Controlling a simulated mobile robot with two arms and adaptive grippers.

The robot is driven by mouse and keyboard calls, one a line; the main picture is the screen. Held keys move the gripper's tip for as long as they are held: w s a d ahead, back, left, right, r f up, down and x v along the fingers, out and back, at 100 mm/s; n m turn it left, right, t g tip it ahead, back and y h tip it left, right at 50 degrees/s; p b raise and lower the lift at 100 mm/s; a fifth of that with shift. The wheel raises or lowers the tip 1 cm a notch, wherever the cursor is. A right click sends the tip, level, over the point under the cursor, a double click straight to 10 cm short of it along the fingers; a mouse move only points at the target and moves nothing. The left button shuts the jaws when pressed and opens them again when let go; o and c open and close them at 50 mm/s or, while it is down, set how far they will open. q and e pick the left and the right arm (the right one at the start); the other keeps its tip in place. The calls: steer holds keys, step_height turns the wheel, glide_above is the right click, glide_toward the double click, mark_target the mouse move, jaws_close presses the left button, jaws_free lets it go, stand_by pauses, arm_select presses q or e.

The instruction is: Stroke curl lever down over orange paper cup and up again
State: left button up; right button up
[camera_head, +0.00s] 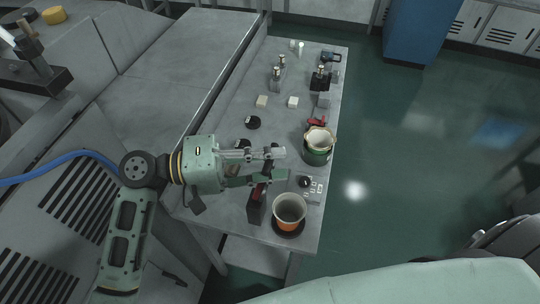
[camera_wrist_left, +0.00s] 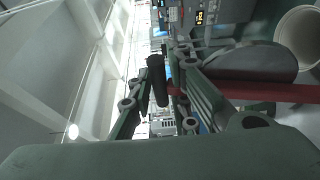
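The orange paper cup (camera_head: 289,224) stands upright in a dark round holder at the near end of the bench, its pale open mouth up. It shows in part at the right edge of the left wrist view (camera_wrist_left: 301,38). The curl lever (camera_head: 257,192) has a red arm and a dark base just left of the cup. In the left wrist view its red arm (camera_wrist_left: 255,92) comes in from the right, and its black handle (camera_wrist_left: 157,80) is between my fingers. My left gripper (camera_head: 279,164) looks open around the handle; contact is unclear. My right gripper is not in view.
A second cup in a green holder (camera_head: 318,151) stands behind on the bench's right edge. A small control panel (camera_head: 313,188) with a black knob lies nearer the orange cup. Pale blocks (camera_head: 263,101), a black knob (camera_head: 253,122) and several small fixtures stand farther back on the grey bench (camera_head: 237,118).

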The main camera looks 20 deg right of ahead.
arm_select(q)
jaws_close()
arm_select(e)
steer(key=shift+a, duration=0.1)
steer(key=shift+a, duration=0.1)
